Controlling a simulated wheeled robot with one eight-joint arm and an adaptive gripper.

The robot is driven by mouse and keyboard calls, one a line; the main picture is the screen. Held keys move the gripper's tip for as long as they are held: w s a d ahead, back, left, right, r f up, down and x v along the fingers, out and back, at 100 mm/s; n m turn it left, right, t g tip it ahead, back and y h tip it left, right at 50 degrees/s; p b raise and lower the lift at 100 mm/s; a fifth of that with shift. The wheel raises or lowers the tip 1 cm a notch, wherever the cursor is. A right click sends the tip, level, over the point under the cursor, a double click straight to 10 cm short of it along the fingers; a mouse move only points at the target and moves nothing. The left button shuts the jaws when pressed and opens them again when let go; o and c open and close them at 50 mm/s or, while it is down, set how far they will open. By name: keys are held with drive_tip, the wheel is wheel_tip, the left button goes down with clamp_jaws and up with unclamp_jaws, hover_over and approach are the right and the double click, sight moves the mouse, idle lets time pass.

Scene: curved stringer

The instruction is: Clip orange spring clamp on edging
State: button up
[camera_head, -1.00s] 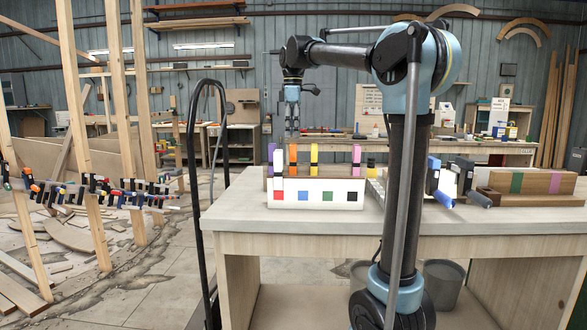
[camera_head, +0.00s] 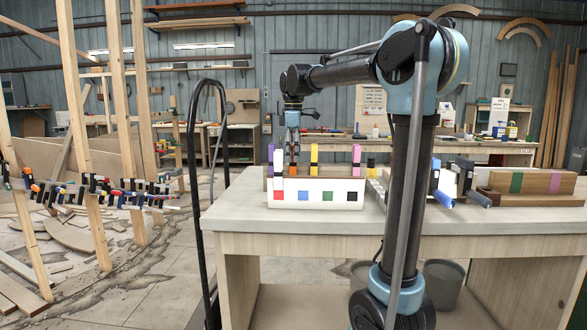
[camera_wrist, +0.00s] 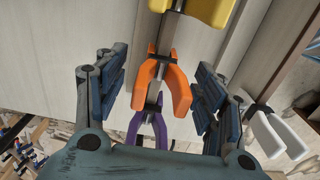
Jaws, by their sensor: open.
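The orange spring clamp (camera_wrist: 175,76) sits on a rail in the wrist view, between my gripper's two open fingers. The fingers are apart from it on both sides. In the head view my gripper (camera_head: 292,158) points down over the white box (camera_head: 283,205) on the workbench and mostly hides the orange clamp. A purple clamp (camera_wrist: 152,127) is just below the orange one in the wrist view, and a yellow clamp (camera_wrist: 205,8) is above it. To the left in the head view, a curved strip with several coloured clamps (camera_head: 95,190) runs along wooden posts; I cannot tell its edging clearly.
White clamp handles (camera_wrist: 277,132) are to the right of my gripper in the wrist view. Blue, black and white clamps (camera_head: 450,183) and wooden boxes (camera_head: 535,186) stand on the workbench (camera_head: 245,220). A black tubular frame (camera_head: 205,220) stands at its left.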

drive_tip(key=c, duration=1.4)
drive_tip(key=shift+r, duration=0.1)
